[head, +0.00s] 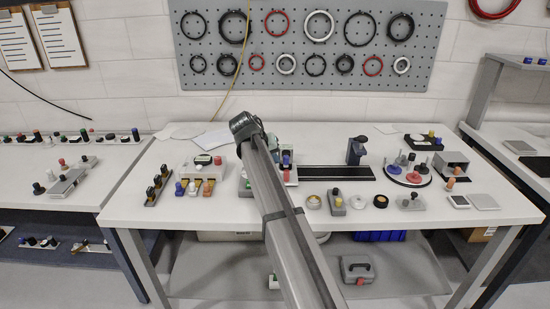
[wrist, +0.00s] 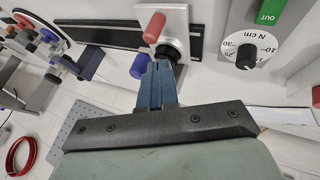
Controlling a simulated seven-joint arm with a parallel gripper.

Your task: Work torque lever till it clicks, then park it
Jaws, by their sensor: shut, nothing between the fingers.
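The torque fixture is a pale plate (wrist: 186,18) with a dark round hub. A red-knobbed lever (wrist: 155,27) rises from it in the wrist view. A blue knob (wrist: 140,66) sits beside the hub. In the head view the red knob (head: 286,175) and blue knob (head: 286,159) show just right of my arm. A white dial (wrist: 250,48) marked N cm has a black knob, with a green OUT label (wrist: 269,12) near it. My gripper (wrist: 162,68) is shut and empty; its blue fingertips are close to the hub and blue knob. Contact cannot be told. My arm hides much of the fixture in the head view.
A black rail (head: 335,173) with a dark blue post (head: 356,151) lies right of the fixture. A round peg tray (head: 408,170) stands further right. Small pieces line the front, and coloured-knob blocks (head: 195,187) stand left.

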